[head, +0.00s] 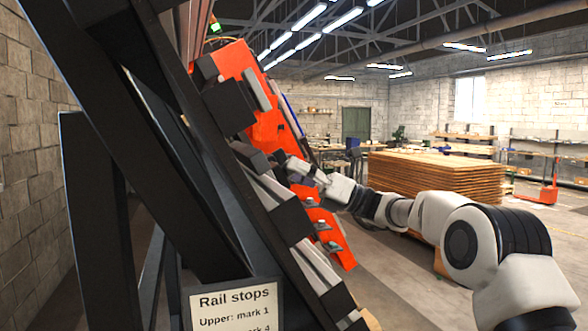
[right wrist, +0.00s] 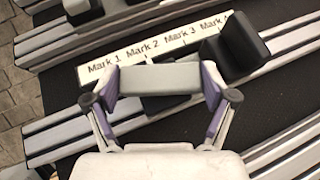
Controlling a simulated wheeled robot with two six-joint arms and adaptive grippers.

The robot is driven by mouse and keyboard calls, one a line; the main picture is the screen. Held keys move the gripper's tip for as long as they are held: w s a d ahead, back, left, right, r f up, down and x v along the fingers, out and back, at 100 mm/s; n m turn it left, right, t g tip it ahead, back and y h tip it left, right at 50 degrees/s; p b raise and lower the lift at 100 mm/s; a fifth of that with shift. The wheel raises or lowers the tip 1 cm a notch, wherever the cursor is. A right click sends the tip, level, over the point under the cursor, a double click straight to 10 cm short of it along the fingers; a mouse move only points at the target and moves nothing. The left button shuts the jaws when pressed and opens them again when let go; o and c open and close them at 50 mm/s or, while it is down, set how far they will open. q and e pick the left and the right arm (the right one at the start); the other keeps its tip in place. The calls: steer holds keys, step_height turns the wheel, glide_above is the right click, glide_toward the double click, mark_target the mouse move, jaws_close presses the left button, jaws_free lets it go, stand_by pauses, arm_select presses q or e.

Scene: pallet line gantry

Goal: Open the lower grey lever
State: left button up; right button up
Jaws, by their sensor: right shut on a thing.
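My right gripper (right wrist: 160,98) is shut on a light grey bar, which looks like the lower grey lever (right wrist: 160,78). The bar lies crosswise between its two purple-grey fingers, over the rail and just below the strip with Mark 1 to Mark 4. In the head view my right gripper (head: 283,166) reaches from the right to the tilted dark frame, and the held lever is too small to make out there. Another grey bar (head: 256,88) lies higher up, on the orange panel (head: 265,125). My left gripper is not in view.
A black block (right wrist: 240,45) sits near Mark 4, right of the held bar. The sign (head: 235,306) reads "Rail stops, Upper: mark 1", with its lower line cut off. Stacked boards (head: 435,175) stand behind my right arm. Dark beams fill the left side.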

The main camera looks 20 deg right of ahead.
steer(key=shift+n+g, duration=0.4)
steer(key=o, duration=1)
steer(key=shift+a, duration=0.1)
steer(key=v, duration=1.2)
steer(key=shift+f, duration=0.2)
steer(key=shift+a, duration=0.15)
